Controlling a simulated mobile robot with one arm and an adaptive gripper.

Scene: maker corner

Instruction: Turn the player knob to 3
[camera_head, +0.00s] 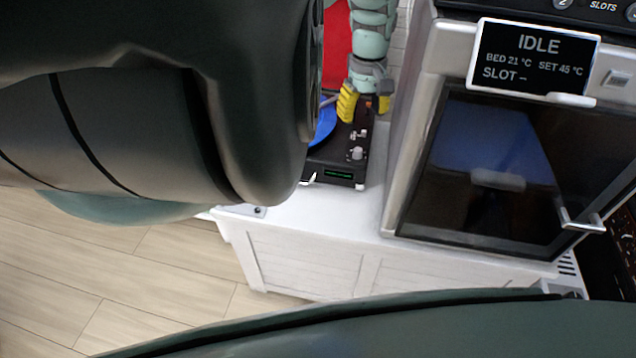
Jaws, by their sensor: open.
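The player (335,165) is a black turntable with a blue disc (326,122), standing on a white cabinet. My dark arm link covers its left part. A round silver knob (357,153) sits near the player's front right corner, above a small green display (338,176). Any marks on the knob are too small to read. My gripper (366,103), with yellow fingers, is open over the back right of the player, behind the knob and apart from it in the picture. Its height above the player is hard to tell.
A printer-like machine (410,150) with a dark glass door and a screen reading IDLE (539,58) stands right of the player. A narrow strip of white cabinet top (378,185) is bare between them. A red surface (338,45) shows behind my gripper.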

